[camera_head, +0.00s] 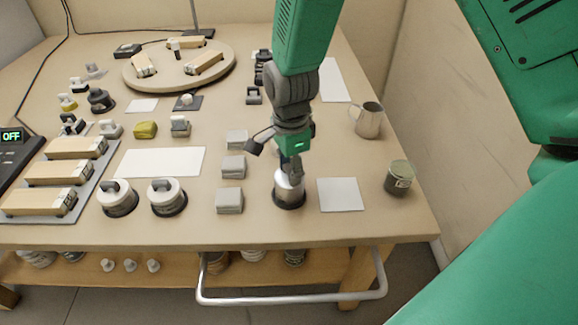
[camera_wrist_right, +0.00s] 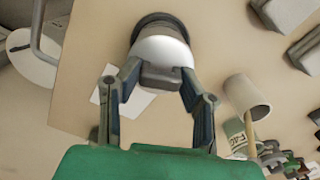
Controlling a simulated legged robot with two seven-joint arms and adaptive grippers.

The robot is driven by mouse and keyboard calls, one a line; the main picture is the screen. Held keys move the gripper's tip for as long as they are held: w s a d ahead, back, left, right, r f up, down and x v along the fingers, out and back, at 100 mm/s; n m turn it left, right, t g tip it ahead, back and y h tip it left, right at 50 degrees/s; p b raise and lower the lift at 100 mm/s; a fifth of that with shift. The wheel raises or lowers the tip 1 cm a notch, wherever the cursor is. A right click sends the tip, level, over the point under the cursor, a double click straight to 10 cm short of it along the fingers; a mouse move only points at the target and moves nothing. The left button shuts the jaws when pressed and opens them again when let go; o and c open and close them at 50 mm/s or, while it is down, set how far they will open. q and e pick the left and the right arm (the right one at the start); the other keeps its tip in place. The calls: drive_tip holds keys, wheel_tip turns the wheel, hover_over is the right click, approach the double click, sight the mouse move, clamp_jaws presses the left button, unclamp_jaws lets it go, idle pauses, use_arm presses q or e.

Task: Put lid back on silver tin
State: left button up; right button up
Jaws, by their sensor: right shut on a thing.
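The silver tin (camera_head: 289,191) stands near the front edge of the bench, right of the middle, with a dark ring at its base. My right gripper (camera_head: 290,169) comes down over it from above. In the right wrist view the fingers (camera_wrist_right: 160,82) are closed on the grey knob of the pale silver lid (camera_wrist_right: 164,50). The lid lines up over the dark round base in that view. The gripper hides the lid's top in the head view, and I cannot tell whether the lid is fully seated. My left gripper is not in view.
A white square pad (camera_head: 341,195) lies right of the tin, then a dark jar (camera_head: 400,178) and a metal mug (camera_head: 368,120). Grey blocks (camera_head: 229,201) stand close on the left. Two lidded canisters (camera_head: 167,196) stand farther left. A metal rail (camera_head: 290,300) runs below the front edge.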

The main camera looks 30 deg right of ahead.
idle(0.4)
drive_tip(key=o, duration=0.9)
drive_tip(key=shift+o, duration=0.5)
drive_tip(key=o, duration=0.4)
drive_tip(key=shift+r, duration=0.1)
wheel_tip(320, 180, up, 7)
drive_tip(key=p, duration=0.8)
drive_tip(key=shift+c, duration=0.4)
